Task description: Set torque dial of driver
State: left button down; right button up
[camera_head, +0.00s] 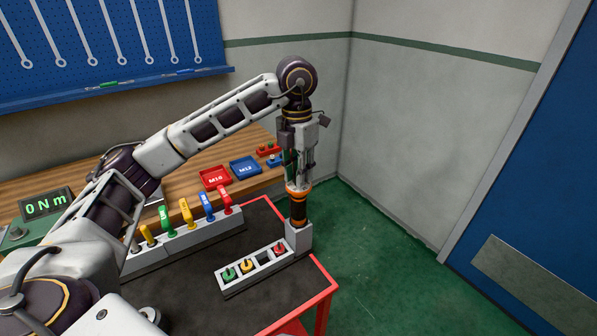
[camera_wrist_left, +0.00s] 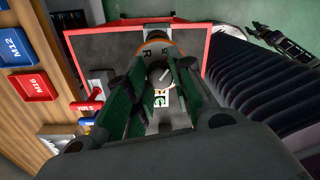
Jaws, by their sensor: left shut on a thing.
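The driver (camera_head: 298,207), black with orange bands, stands upright in a grey holder at the right edge of the dark work top. My left gripper (camera_head: 297,182) points down over it and is shut on the dial at its top. In the left wrist view, the round dial (camera_wrist_left: 160,76) with a pale pointer line shows between the green-padded fingers of the left gripper (camera_wrist_left: 158,90). Letters R and G show around it, partly hidden by the fingers.
A grey rack (camera_head: 252,266) with green, yellow and red pieces lies in front of the driver. Behind are a row of coloured-handled tools (camera_head: 187,213), red M16 tray (camera_head: 215,177), blue M12 tray (camera_head: 245,167) and a display (camera_head: 46,204) reading 0 Nm. Green floor is clear at right.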

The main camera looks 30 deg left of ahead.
pick_arm(q)
jog(key=c, duration=1.2)
grip_release()
jog(key=shift+r, duration=0.15)
pick_arm(e)
jog(key=shift+w+a, duration=0.2)
jog(key=shift+w, duration=0.2)
pick_arm(q)
jog(key=shift+r, duration=0.9)
jog(key=shift+w+a+r, duration=0.1)
jog(key=shift+r, duration=2.35)
jog(key=shift+a+r, duration=0.1)
jog(key=shift+r, duration=2.35)
pick_arm(e)
jog(key=shift+s+d, duration=0.1)
